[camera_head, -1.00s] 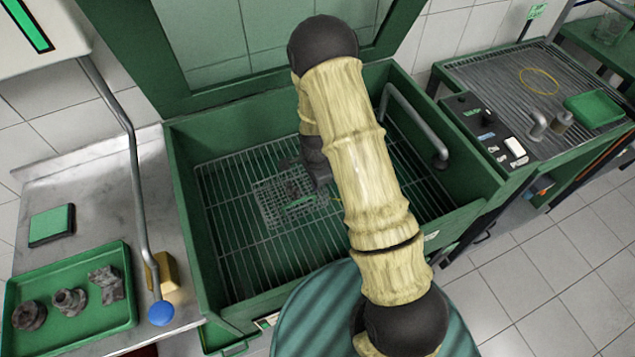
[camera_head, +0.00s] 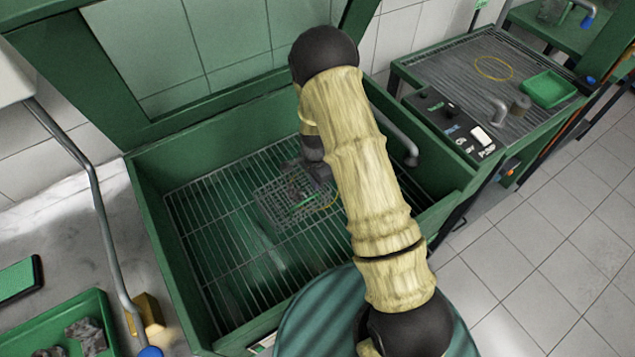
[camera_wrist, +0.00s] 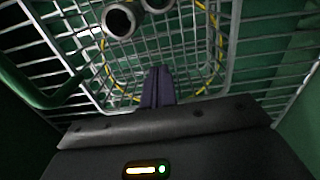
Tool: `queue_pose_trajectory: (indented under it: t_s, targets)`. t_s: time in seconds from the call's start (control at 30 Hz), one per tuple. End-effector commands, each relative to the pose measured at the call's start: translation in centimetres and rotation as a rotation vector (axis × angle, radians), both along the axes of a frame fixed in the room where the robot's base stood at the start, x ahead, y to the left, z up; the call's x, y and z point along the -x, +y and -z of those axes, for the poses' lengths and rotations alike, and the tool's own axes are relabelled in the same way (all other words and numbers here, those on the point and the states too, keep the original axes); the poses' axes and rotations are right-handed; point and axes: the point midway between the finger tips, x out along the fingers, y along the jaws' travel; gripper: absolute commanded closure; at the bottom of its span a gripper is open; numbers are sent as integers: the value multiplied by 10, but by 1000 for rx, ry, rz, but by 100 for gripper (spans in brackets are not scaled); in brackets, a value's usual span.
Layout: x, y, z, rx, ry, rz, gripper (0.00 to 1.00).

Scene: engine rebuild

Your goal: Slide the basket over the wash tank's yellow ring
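The wire basket (camera_head: 262,207) stands on the grate inside the green wash tank (camera_head: 160,190), with dark metal parts in it. A yellow ring (camera_head: 335,202) shows as an arc at the basket's right side in the head view. In the wrist view, the ring (camera_wrist: 214,35) shows through the mesh under much of the basket (camera_wrist: 236,45); exact centring is unclear. My gripper (camera_wrist: 158,75) has its dark fingers together at the basket's near side, overlapping its rim. Nothing shows clearly between them, and contact is hard to tell. In the head view my arm hides part of the tank.
The tank's lid stands open behind. A grey pipe (camera_head: 395,135) lies along the tank's right side. Grate is clear left of the basket. A side bench (camera_head: 455,75) at right has another yellow ring (camera_head: 493,68) and a green tray (camera_head: 549,88). A parts tray (camera_head: 100,300) is at lower left.

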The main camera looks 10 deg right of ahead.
Motion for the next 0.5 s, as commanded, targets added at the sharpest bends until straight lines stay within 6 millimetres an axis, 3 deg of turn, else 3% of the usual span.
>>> queue_pose_trajectory:
  t_s: [0.5]
  targets:
    - [-32, -58, 0, 0, -1, -17, 100]
